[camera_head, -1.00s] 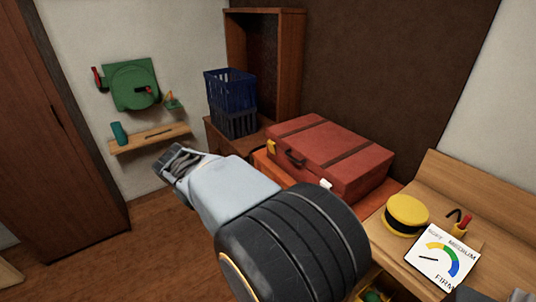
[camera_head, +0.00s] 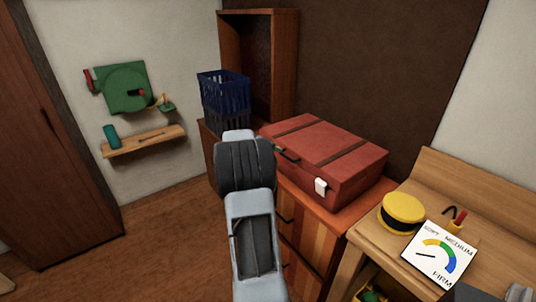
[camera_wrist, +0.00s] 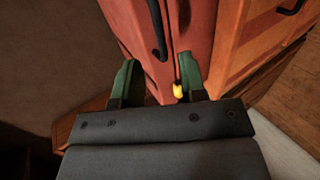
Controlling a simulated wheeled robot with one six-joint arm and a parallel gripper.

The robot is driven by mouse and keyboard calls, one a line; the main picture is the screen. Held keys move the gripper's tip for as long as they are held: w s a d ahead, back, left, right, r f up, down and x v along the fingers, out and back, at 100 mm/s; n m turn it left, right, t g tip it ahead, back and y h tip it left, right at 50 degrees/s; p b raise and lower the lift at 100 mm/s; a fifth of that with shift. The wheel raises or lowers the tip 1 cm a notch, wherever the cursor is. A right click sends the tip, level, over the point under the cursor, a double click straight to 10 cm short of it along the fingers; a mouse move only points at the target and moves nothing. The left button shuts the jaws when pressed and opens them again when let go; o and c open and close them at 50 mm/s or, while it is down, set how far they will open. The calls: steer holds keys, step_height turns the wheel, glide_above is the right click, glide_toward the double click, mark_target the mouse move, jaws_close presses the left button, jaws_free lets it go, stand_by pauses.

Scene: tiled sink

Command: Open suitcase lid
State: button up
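The red suitcase (camera_head: 330,150) lies flat with its lid closed on a wooden cabinet. It has dark straps, a black front handle (camera_head: 288,155) and a white latch (camera_head: 320,186). In the wrist view, the suitcase (camera_wrist: 190,25) is ahead of the fingers, with its handle (camera_wrist: 157,30) at the top. A yellow latch (camera_wrist: 178,90) shows between the fingers, closer to the right one. My gripper (camera_wrist: 159,62) is open, with green fingers apart at the suitcase's latch end. In the head view my arm hides most of the gripper; whether a finger touches the suitcase is unclear.
The drawer cabinet (camera_head: 300,235) stands under the suitcase. A blue crate (camera_head: 225,92) is at the back left. A wooden desk (camera_head: 365,235) with a yellow cap (camera_head: 403,212) and a gauge card (camera_head: 438,250) is at right. Open floor (camera_head: 160,250) lies to the left.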

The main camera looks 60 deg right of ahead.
mark_target(285, 156)
steer(key=shift+b+x, duration=1.15)
steer(key=shift+x, duration=2.65)
steer(key=shift+f, duration=0.1)
steer(key=shift+s+d+f, duration=0.1)
steer(key=c, duration=0.5)
steer(key=shift+c, duration=1)
